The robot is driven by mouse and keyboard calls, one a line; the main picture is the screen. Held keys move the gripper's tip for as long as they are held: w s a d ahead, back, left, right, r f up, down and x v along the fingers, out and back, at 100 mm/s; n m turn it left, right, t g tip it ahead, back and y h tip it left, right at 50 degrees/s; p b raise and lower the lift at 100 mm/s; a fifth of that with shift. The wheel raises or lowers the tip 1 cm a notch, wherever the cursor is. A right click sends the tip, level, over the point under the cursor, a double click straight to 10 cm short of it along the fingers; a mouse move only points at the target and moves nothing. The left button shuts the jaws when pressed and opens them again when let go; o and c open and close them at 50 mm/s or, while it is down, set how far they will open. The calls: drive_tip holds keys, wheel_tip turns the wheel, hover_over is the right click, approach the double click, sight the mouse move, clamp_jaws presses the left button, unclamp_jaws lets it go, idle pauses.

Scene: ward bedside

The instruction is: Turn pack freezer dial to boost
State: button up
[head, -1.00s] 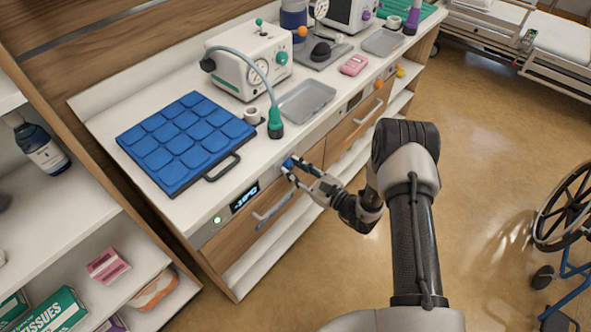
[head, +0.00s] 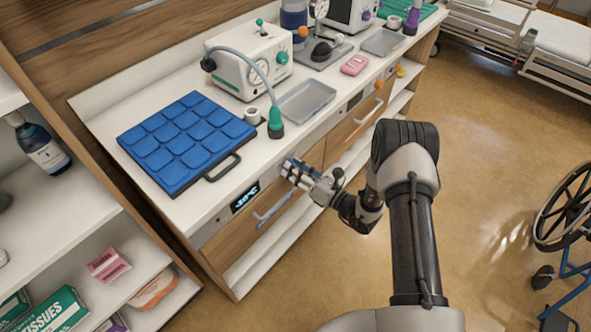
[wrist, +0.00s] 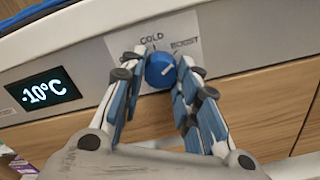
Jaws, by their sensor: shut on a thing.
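The freezer dial (wrist: 160,68) is a round blue knob on a pale plate in the wrist view. The word COLD is printed above it and BOOST to its upper right. My gripper (wrist: 161,62) is shut on the dial, with one finger on each side. A small pale mark shows at the dial's right, partly behind the right finger; its exact aim is hard to tell. The freezer display (wrist: 44,91) left of the dial reads -10°C. In the head view my gripper (head: 288,168) is at the counter front and hides the dial.
The freezer drawer handle (head: 273,207) is just below my gripper. A blue pack tray (head: 187,140) lies on the counter above. A metal tray (head: 307,99) and a white machine (head: 247,62) stand behind. Open floor (head: 490,170) lies right of my arm.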

idle(0.4)
drive_tip(key=o, duration=1.1)
drive_tip(key=shift+c, duration=0.2)
drive_tip(key=v, duration=1.2)
